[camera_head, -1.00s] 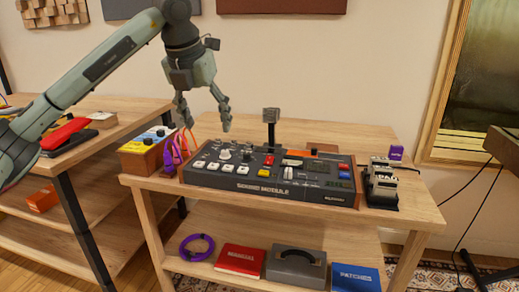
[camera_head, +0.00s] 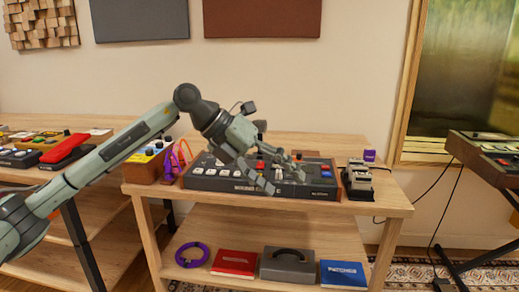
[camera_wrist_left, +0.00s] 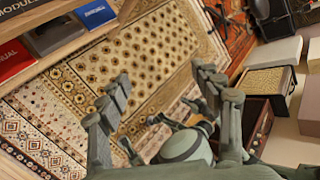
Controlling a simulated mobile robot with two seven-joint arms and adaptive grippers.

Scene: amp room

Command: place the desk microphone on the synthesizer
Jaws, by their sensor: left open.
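The desk microphone (camera_head: 260,126) is largely hidden behind my left gripper; only a small dark grey part of its head shows above the sound module. My left gripper (camera_head: 284,180) is open and empty, in front of the sound module in the head view. Its spread fingers also show in the left wrist view (camera_wrist_left: 160,95), with nothing between their tips. A keyboard-like instrument (camera_head: 487,152), perhaps the synthesizer, stands on a black stand at the right edge. A grey-green jointed part (camera_wrist_left: 185,146) beyond the fingers may be my right gripper; its state is unclear.
A lower shelf holds books and a grey case (camera_head: 288,264). A rug (camera_wrist_left: 150,60) covers the floor.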

